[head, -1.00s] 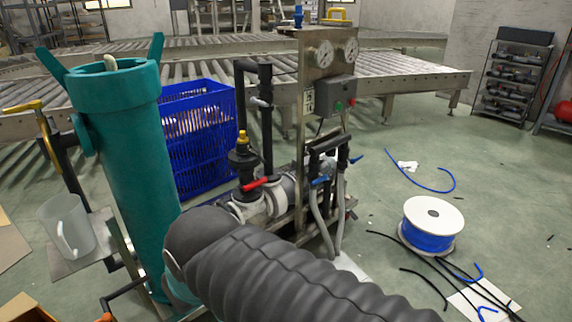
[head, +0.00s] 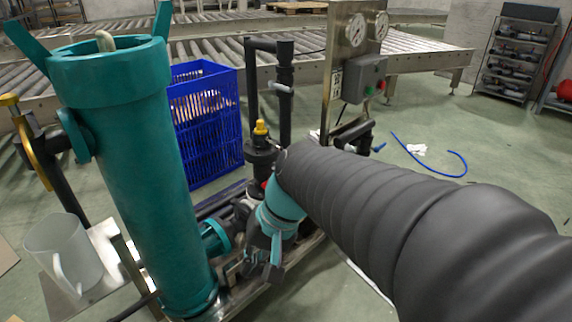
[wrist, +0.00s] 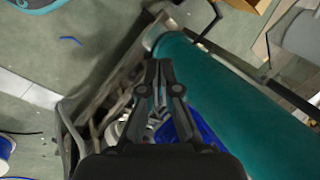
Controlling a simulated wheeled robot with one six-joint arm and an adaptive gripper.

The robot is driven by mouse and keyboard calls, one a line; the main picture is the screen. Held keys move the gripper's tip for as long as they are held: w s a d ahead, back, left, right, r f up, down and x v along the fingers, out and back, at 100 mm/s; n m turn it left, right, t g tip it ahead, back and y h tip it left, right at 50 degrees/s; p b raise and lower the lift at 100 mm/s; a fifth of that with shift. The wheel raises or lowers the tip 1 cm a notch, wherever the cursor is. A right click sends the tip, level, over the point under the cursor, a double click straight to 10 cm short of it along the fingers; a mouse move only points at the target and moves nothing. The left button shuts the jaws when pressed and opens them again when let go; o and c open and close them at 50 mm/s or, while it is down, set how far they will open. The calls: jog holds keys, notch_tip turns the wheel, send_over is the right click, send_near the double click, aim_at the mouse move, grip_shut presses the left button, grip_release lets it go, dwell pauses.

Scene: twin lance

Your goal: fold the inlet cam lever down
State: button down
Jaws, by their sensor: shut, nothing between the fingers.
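The inlet cam lever cannot be clearly made out in either view. In the head view, the teal vessel (head: 130,170) stands upright at the left, with a teal side port (head: 215,237) low on its right. My gripper (head: 272,274) points down just right of that port, above the skid, and partly hides the fittings there. In the wrist view my gripper (wrist: 158,68) is shut and empty, its fingertips beside the teal vessel (wrist: 235,105). A pale fitting (wrist: 160,28) lies beyond the tips, near the vessel's end. I cannot tell whether the fingers touch anything.
A blue crate (head: 205,130) stands behind the skid. A black valve with yellow top (head: 261,145) and a gauge panel (head: 345,60) rise behind my arm. A clear jug (head: 65,255) sits at left. Open floor with a blue hose (head: 430,165) lies at right.

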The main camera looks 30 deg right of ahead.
jog(key=w+a+f+m+y+b, duration=0.1)
jog(key=w+f+m+y+b, duration=0.15)
jog(key=w+m+y, duration=0.45)
jog(key=m+t+h+b, duration=0.2)
jog(key=m+t+b, duration=0.3)
jog(key=m+t, duration=1.35)
send_near(278, 147)
jog(key=shift+n+t, duration=0.35)
jog(key=shift+n, duration=0.1)
jog(key=shift+w+a+f, duration=0.15)
jog(key=shift+w+a, duration=0.05)
jog(key=shift+w, duration=0.55)
jog(key=shift+w+a+f, duration=0.15)
jog(key=shift+w, duration=0.55)
jog(key=shift+w+a+f, duration=0.15)
jog(key=shift+w+a, duration=0.05)
jog(key=shift+w, duration=0.55)
jog(key=shift+d+r, duration=0.1)
